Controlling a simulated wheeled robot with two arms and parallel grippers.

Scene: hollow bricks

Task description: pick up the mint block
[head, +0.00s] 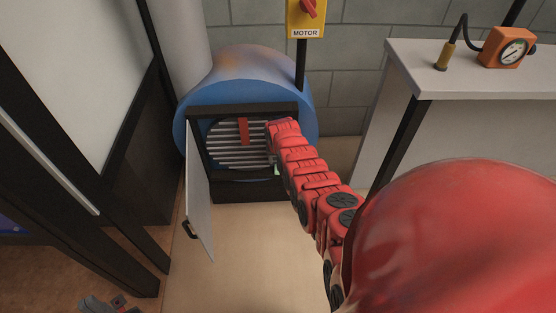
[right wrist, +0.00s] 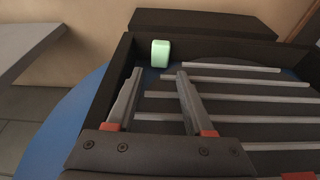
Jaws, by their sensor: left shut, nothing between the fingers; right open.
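The mint block (right wrist: 160,53) is small and pale green. In the right wrist view it stands in the corner of a dark frame, just beyond my right fingertips and between their lines, apart from both. In the head view only a sliver of the mint block (head: 277,171) shows beside my red right arm. My right gripper (right wrist: 160,73) is open, with nothing between its fingers. In the head view the arm hides most of it at the opening of the blue drum. My left gripper (head: 103,304) is shut and empty at the bottom left, partly cut off.
The blue drum (head: 275,93) has a dark-framed opening with metal slats (head: 237,153) inside. Its grey door (head: 199,190) hangs open on the left. A bench (head: 450,80) with an orange gauge (head: 507,48) stands at right. The floor before the drum is clear.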

